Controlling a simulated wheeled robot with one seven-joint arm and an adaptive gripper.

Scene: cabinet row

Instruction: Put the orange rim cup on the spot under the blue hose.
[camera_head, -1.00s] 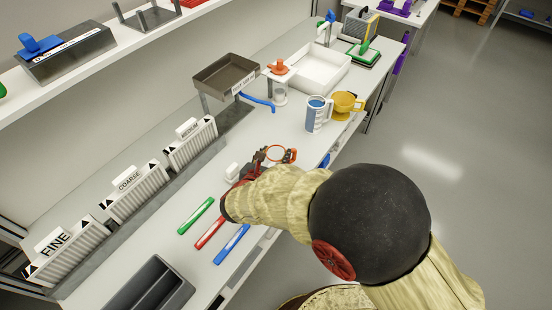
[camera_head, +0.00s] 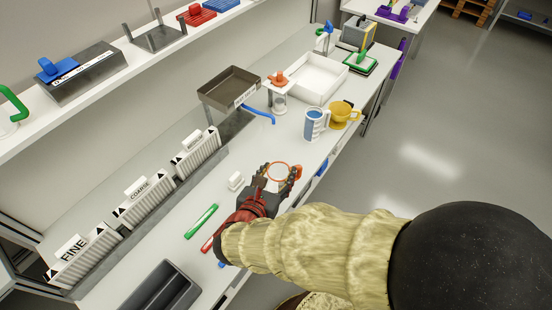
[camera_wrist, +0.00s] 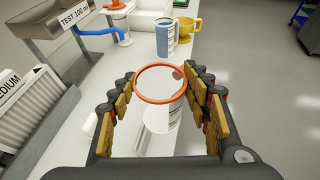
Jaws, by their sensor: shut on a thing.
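The orange rim cup is clear with an orange ring at its top; its rim (camera_head: 288,165) shows in the head view and the cup (camera_wrist: 161,97) fills the middle of the wrist view. My gripper (camera_head: 277,177) is shut on the cup, with one finger on each side, in both views. The cup looks roughly upright; I cannot tell whether its base touches the bench. The blue hose (camera_head: 259,115) comes out from under the grey tray marked TEST 100 and also shows in the wrist view (camera_wrist: 97,31). The spot under its end is not distinct.
The grey tray (camera_head: 229,88) stands on legs behind the hose. A blue-and-white mug (camera_head: 315,125), a yellow cup (camera_head: 343,115) and an orange-topped jar (camera_head: 279,100) stand nearby. A small white block (camera_head: 236,181) lies left of my gripper. The bench between gripper and hose looks clear.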

